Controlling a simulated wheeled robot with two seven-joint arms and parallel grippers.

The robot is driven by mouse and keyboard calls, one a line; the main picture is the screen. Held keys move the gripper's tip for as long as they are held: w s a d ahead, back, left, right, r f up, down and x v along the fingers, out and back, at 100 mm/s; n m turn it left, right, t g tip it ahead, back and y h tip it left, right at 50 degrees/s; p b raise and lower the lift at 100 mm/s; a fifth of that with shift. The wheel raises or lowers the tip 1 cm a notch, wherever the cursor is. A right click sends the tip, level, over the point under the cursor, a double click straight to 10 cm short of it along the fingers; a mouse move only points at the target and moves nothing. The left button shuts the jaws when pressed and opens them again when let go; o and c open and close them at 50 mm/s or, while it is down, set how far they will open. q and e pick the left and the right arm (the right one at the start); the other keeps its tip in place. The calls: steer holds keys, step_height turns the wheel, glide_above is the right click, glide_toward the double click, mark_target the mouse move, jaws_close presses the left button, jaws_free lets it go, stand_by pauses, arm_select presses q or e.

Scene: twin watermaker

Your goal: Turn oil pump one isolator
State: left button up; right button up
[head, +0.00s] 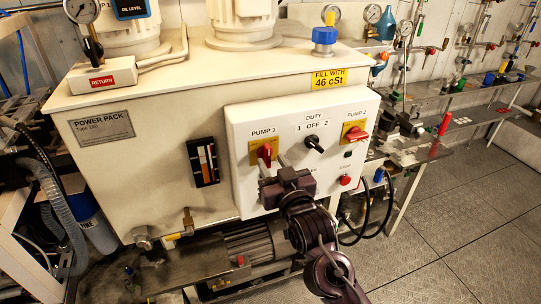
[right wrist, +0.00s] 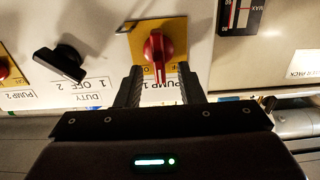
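The pump 1 isolator is a red rotary knob (head: 265,152) on a yellow plate, at the left of the white control panel (head: 240,185). It also shows in the right wrist view, where the red knob (right wrist: 157,52) appears upside down on its yellow plate (right wrist: 176,28). My right gripper (head: 275,166) is in front of the knob. In the right wrist view my right gripper (right wrist: 160,78) is open, with one finger on each side of the knob's near end and gaps between. I cannot tell how deep the fingers reach. My left gripper is not in view.
A black duty selector (head: 314,143) sits right of the isolator, then the pump 2 red isolator (head: 357,132) and a red button (head: 345,180). The power pack tank (head: 150,140) stands behind the panel. A motor (head: 250,243) lies below. Open floor (head: 450,220) is at the right.

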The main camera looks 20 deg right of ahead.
steer(key=shift+w, duration=1.05)
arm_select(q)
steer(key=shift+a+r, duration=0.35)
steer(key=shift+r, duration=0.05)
arm_select(e)
steer(key=shift+c, duration=0.3)
jaws_close()
